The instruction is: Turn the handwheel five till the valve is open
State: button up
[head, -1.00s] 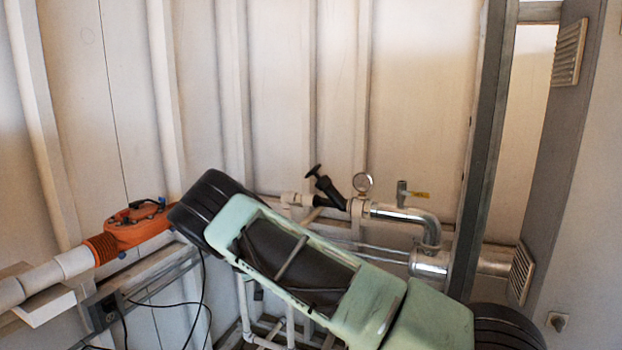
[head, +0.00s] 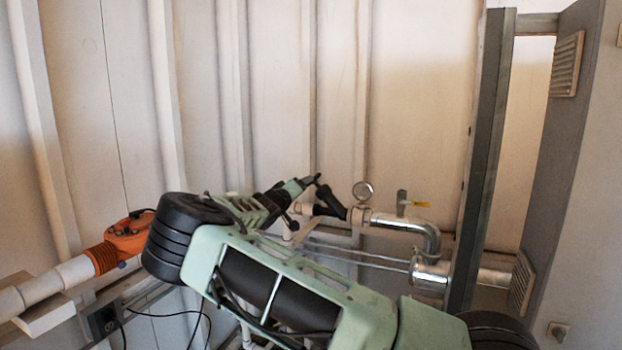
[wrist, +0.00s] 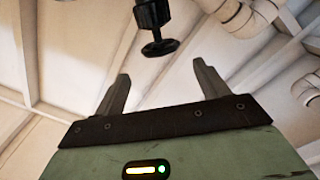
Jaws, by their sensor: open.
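The handwheel (wrist: 160,48) is a small black wheel on a black valve stem. In the wrist view it appears beyond my fingertips and between their lines, not enclosed by them. The wheel itself is largely hidden there by my gripper. My gripper (wrist: 160,72) is open and empty, with its two fingers apart. In the head view my gripper (head: 308,182) is right up by the valve's upper end. I cannot read a number on the wheel.
An orange device (head: 130,233) is at left. A grey post (head: 482,150) stands at right.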

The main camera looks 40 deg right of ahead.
jog(key=p+x, duration=0.3)
jog(key=x, duration=0.7)
jog(key=shift+f, duration=0.1)
jog(key=c, duration=0.6)
